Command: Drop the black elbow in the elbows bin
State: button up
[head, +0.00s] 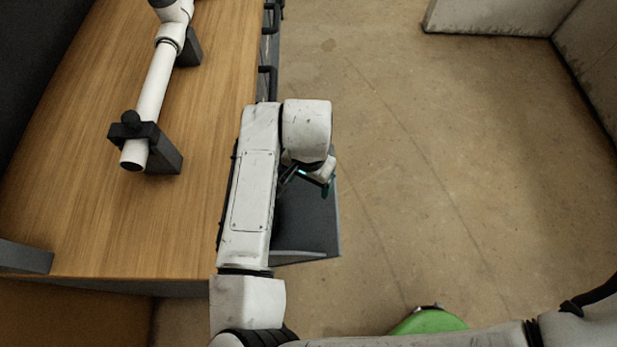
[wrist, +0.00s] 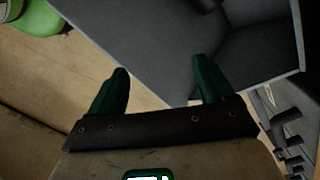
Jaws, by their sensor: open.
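A dark grey open drawer-like bin (head: 318,228) juts out from the bench's right side in the head view. Its grey walls and inside also show in the wrist view (wrist: 265,45). I cannot read any label on it. My gripper (head: 312,182) is over this bin, with its green fingers apart. In the wrist view the open gripper (wrist: 160,68) has nothing between its fingers. A small black thing (wrist: 207,4) shows at the top edge of the wrist view, against the bin's inside. It is cut off, so I cannot tell whether it is the black elbow.
A wooden bench (head: 90,225) carries a white pipe (head: 153,90) on black stands. Black handles (head: 267,80) line the bench's right side. My green base (head: 428,321) is at the bottom. The floor (head: 450,150) to the right is clear, up to a pale wall (head: 490,15).

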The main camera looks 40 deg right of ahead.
notch_tip(320, 180, up, 11)
dwell(0.6)
jog(key=shift+f, duration=0.1)
dwell(0.7)
